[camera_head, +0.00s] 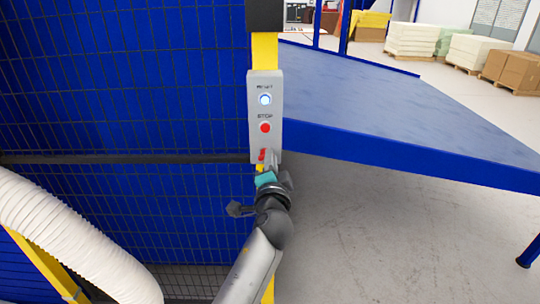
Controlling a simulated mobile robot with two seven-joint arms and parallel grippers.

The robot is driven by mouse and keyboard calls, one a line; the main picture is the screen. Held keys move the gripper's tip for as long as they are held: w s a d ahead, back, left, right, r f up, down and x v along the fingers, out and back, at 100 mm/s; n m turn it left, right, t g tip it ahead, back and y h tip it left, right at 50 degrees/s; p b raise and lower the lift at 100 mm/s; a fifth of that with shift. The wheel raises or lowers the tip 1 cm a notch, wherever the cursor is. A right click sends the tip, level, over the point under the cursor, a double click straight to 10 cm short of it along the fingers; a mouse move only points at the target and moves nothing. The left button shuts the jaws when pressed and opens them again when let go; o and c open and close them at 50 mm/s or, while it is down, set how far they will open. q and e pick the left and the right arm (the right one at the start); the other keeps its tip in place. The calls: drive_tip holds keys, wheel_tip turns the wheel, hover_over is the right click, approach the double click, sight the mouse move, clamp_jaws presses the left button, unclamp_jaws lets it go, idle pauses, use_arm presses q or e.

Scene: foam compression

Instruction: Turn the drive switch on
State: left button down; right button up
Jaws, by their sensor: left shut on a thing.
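A grey control box (265,99) is mounted on the yellow post, with a round white-blue RESET button (265,99) at the top and a red STOP button (265,127) below it. A small red drive switch (262,154) is at the bottom of the box. My left gripper (266,167) reaches up from below and its fingertips are shut on the switch. The gripper covers the lower part of the switch and the box's bottom edge, so the exact switch position is hard to tell. My right gripper is not in view.
A blue mesh fence (120,80) fills the left side. A white corrugated hose (70,235) curves at lower left. A blue-edged table (400,110) stands right of the post. Pallets with stacked foam blocks (411,38) are at the back. The grey floor at lower right is clear.

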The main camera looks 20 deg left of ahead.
use_arm(q)
drive_tip(key=m, duration=0.2)
drive_tip(key=m+p, duration=0.1)
drive_tip(key=m, duration=0.1)
drive_tip(key=shift+f+m, duration=0.2)
drive_tip(key=shift+m, duration=0.2)
idle(0.4)
drive_tip(key=c, duration=0.9)
unclamp_jaws()
drive_tip(key=shift+f, duration=0.1)
drive_tip(key=shift+d, duration=0.1)
drive_tip(key=b+v, duration=0.1)
drive_tip(key=v, duration=1.4)
drive_tip(key=shift+s+b, duration=0.1)
drive_tip(key=shift+b, duration=0.2)
